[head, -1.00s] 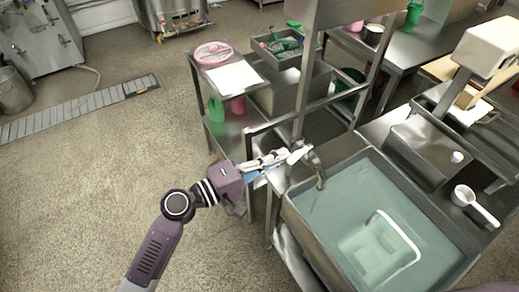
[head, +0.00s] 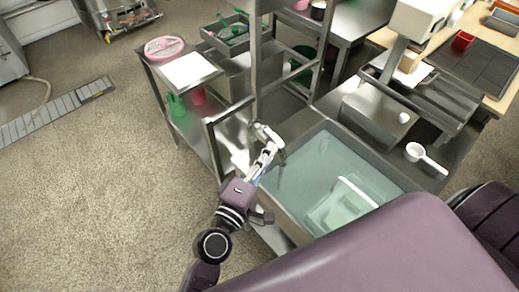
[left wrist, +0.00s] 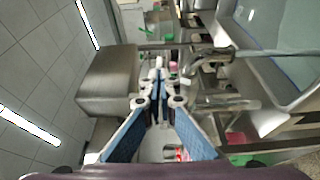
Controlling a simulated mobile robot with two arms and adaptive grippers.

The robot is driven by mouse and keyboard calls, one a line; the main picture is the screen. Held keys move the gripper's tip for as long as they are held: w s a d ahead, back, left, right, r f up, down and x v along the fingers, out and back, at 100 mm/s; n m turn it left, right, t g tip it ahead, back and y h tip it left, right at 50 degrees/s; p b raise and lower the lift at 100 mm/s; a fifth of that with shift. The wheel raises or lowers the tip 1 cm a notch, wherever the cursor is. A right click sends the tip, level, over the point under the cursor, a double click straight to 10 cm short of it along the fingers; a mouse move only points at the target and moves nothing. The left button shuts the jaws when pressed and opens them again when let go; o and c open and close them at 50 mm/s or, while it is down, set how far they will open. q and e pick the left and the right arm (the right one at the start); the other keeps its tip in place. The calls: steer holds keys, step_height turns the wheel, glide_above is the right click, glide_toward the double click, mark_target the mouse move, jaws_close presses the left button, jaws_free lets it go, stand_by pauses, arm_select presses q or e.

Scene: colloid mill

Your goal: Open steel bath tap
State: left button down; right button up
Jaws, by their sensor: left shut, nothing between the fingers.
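The steel bath tap (head: 281,152) stands at the left corner of the sink bath, with its curved spout over the water. It also shows in the left wrist view (left wrist: 203,54), right of the fingers. My left gripper (head: 264,142) is shut and empty, with its fingertips close beside the tap in the head view. In the left wrist view the fingers (left wrist: 158,78) are together, left of the tap. I cannot tell whether they touch it. The tap's handle is hard to make out behind the fingers. My right gripper is not in view.
The bath (head: 284,218) holds greenish water and a pale container (head: 345,205). A white scoop (head: 425,158) lies on the counter to its right. A steel shelf unit (head: 214,119) stands left of the tap.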

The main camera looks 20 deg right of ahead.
arm_select(q)
steer(key=shift+s+d, duration=0.25)
steer(key=shift+d, duration=0.9)
steer(key=shift+s+d+r, duration=0.1)
steer(key=shift+d, duration=0.05)
steer(key=shift+d+r, duration=0.15)
